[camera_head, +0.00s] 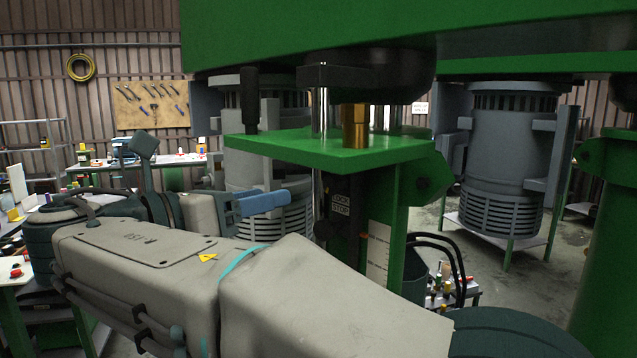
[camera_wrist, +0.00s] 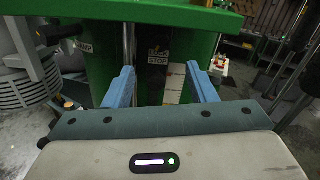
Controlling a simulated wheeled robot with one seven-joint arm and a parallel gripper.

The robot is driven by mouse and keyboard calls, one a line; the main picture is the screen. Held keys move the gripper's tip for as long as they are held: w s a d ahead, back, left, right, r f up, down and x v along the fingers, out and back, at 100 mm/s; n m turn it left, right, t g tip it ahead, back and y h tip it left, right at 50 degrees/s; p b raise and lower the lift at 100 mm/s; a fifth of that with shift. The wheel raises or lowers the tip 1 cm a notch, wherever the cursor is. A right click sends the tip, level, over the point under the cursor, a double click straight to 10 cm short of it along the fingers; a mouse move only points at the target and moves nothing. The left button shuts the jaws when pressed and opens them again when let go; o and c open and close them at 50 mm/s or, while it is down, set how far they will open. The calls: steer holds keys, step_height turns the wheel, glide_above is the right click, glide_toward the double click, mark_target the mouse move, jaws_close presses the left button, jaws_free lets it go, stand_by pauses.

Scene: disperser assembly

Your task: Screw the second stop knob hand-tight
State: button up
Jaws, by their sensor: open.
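A green column (camera_head: 392,220) carries a label reading LOCK STOP (camera_head: 341,204), with a dark fitting (camera_head: 343,240) below it. I cannot make out a separate stop knob with certainty. My gripper (camera_head: 262,203) is left of the label in the head view, its blue fingers pointing towards the column, apart from it. In the wrist view my gripper (camera_wrist: 161,78) has its two blue fingers spread wide, with nothing held between them. The LOCK STOP label (camera_wrist: 158,55) shows beyond and between the fingers, with dark parts beneath it.
A green plate (camera_head: 340,150) juts out above my gripper, with a brass bushing (camera_head: 356,125) and a black upright handle (camera_head: 250,97) on it. A grey motor (camera_head: 268,160) stands behind. A cart with bottles (camera_head: 445,285) is low at right. A scale strip (camera_head: 378,255) runs down the column.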

mark_target(329, 183)
steer(key=p+x, duration=0.1)
steer(key=x, duration=1)
steer(key=c, duration=1)
